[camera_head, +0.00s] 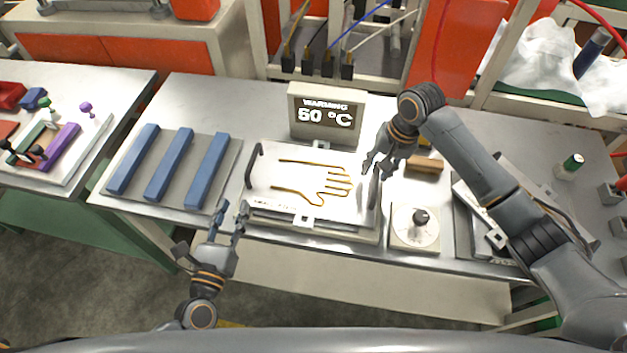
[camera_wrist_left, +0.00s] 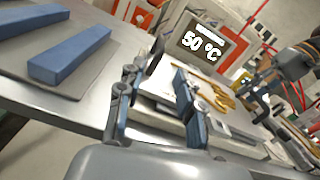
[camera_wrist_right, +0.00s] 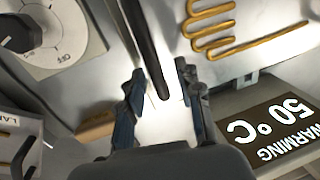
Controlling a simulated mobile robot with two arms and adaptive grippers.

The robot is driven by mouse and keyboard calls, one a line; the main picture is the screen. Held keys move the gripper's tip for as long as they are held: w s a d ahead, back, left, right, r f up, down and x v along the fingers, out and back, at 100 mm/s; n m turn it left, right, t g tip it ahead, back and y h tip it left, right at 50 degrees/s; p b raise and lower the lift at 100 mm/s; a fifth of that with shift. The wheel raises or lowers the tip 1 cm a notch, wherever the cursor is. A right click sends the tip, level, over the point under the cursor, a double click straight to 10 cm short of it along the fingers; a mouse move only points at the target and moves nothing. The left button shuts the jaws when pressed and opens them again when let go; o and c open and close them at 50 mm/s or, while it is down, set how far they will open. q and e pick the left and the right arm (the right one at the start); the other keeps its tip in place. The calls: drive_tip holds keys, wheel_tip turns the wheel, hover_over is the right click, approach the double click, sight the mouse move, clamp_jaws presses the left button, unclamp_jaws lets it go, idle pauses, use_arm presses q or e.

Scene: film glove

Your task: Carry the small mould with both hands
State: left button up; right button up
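The small mould (camera_head: 310,205) is a pale flat plate with a golden hand outline, lying on a thicker base block (camera_head: 313,228) on the steel table. It has a dark handle at each side: the left handle (camera_head: 254,165) and the right handle (camera_head: 374,187). My left gripper (camera_head: 232,218) is open and empty, in front and to the left of the mould, apart from the left handle. My right gripper (camera_head: 377,167) is open at the right handle; in the right wrist view the handle (camera_wrist_right: 148,50) runs down toward the gap between its fingers (camera_wrist_right: 160,95).
A display (camera_head: 327,115) reading "WARMING 50 °C" stands behind the mould. A dial box (camera_head: 415,228) and a brown block (camera_head: 425,164) are to its right. Blue bars (camera_head: 170,165) lie on a grey plate to its left. Another framed mould (camera_head: 475,215) lies under my right arm.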

use_arm(q)
drive_tip(key=shift+s, duration=0.15)
use_arm(e)
wheel_tip(320, 180, up, 12)
drive_tip(key=d, duration=0.2)
drive_tip(key=shift+s+d, duration=0.15)
drive_tip(key=shift+s, duration=0.1)
drive_tip(key=shift+f, duration=0.15)
